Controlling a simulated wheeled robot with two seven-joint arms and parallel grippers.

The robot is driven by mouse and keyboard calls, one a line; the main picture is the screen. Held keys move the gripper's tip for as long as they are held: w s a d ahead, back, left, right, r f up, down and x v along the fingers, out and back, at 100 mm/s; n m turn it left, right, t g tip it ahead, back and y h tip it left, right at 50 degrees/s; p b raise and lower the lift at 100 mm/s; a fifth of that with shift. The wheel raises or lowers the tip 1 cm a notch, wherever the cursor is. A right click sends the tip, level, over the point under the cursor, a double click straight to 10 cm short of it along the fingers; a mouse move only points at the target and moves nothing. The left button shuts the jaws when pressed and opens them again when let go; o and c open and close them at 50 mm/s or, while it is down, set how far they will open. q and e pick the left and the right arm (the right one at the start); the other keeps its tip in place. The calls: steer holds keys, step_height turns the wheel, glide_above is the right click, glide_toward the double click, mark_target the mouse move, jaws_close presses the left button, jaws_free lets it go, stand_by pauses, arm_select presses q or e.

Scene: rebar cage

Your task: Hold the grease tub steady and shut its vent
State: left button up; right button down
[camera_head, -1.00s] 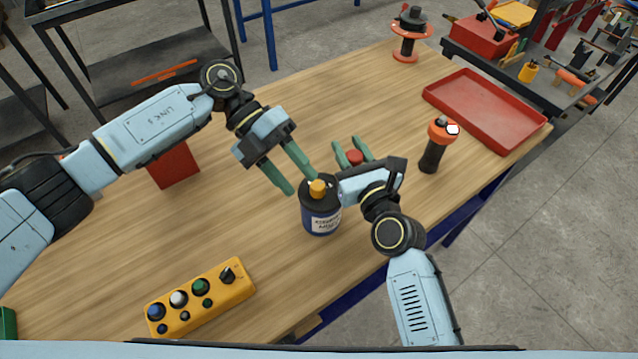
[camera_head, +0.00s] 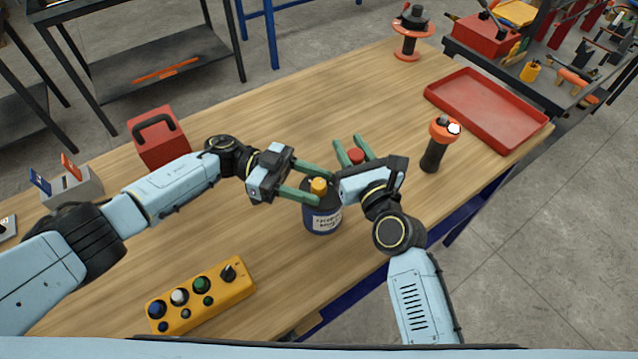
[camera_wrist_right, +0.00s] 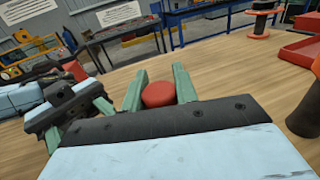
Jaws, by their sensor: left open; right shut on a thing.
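A dark blue labelled container (camera_head: 322,217) with a yellow cap (camera_head: 319,185) stands upright on the table; I cannot read its label clearly. My left gripper (camera_head: 318,182) is open, its green fingers reaching in from the left on either side of the cap; I cannot tell whether they touch it. My right gripper (camera_head: 350,148) is shut on a red-topped thing (camera_head: 356,157), just right of and behind the container. In the right wrist view its round red top (camera_wrist_right: 158,94) shows between the fingers; its lower part is hidden. I cannot tell which one is the grease tub, and no vent is clearly visible.
An orange-and-black torch-like thing (camera_head: 436,145) stands to the right, before a red tray (camera_head: 490,108). A yellow button box (camera_head: 200,297) lies at the front left. A red box with a black handle (camera_head: 160,140) stands at the back left. The table centre behind is clear.

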arm_select(q)
steer(key=shift+x, duration=0.9)
steer(key=c, duration=1)
steer(key=shift+n+t+h, duration=0.5)
steer(key=shift+n+t, duration=1)
steer(key=shift+t, duration=0.8)
steer(key=o, duration=1)
steer(key=w+a, duration=0.1)
steer(key=a, duration=1.1)
